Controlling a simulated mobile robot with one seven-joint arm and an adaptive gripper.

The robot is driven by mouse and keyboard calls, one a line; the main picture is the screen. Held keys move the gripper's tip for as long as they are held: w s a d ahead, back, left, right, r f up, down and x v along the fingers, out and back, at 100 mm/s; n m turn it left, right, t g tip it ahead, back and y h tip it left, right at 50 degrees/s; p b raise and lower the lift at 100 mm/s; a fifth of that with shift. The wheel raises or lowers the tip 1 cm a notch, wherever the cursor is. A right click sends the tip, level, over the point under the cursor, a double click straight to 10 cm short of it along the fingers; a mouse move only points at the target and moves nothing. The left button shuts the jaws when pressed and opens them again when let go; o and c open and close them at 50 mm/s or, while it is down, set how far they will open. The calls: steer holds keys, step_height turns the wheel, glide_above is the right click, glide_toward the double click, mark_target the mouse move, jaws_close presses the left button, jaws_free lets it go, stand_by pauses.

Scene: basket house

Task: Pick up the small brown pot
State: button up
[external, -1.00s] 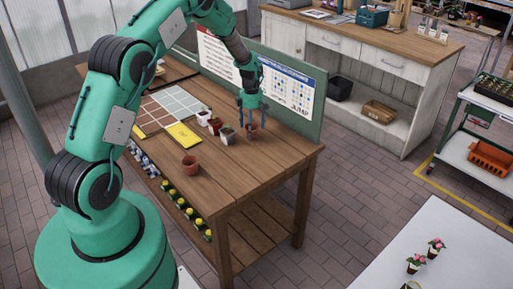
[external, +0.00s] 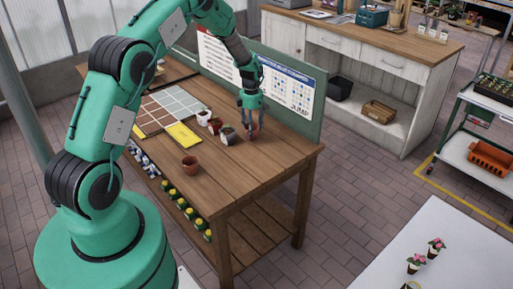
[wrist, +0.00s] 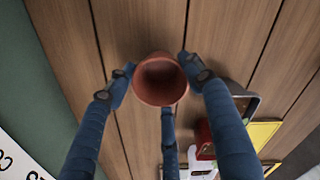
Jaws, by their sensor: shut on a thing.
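A small brown pot (external: 253,130) stands at the back of the wooden table, near the green board. My gripper (external: 248,129) points down at it, with its blue fingers around the pot. In the wrist view, the pot's round open mouth (wrist: 160,82) faces the camera between the fingertips, and the pot looks empty. The gripper is shut on this pot. The pot seems to be at table level; any gap beneath it cannot be seen. A second brown pot (external: 190,165) stands apart, nearer the table's front left edge.
A dark-topped pale pot (external: 228,137) stands close to the left of my gripper and looks tilted. A red pot (external: 215,125) and a white pot (external: 204,117) are beyond it. A yellow sheet (external: 184,134) lies further left. The table's right part is clear.

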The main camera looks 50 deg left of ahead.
steer(key=shift+r, duration=0.15)
steer(key=shift+r, duration=0.5)
step_height(320, 180, up, 2)
steer(key=shift+r, duration=0.1)
steer(key=s+d, duration=0.3)
steer(key=s, duration=0.4)
steer(key=s+d+r, duration=0.1)
steer(key=s+d, duration=0.2)
steer(key=s, duration=0.5)
steer(key=shift+r+p, duration=0.25)
steer(key=shift+p, duration=0.05)
steer(key=shift+w, duration=0.1)
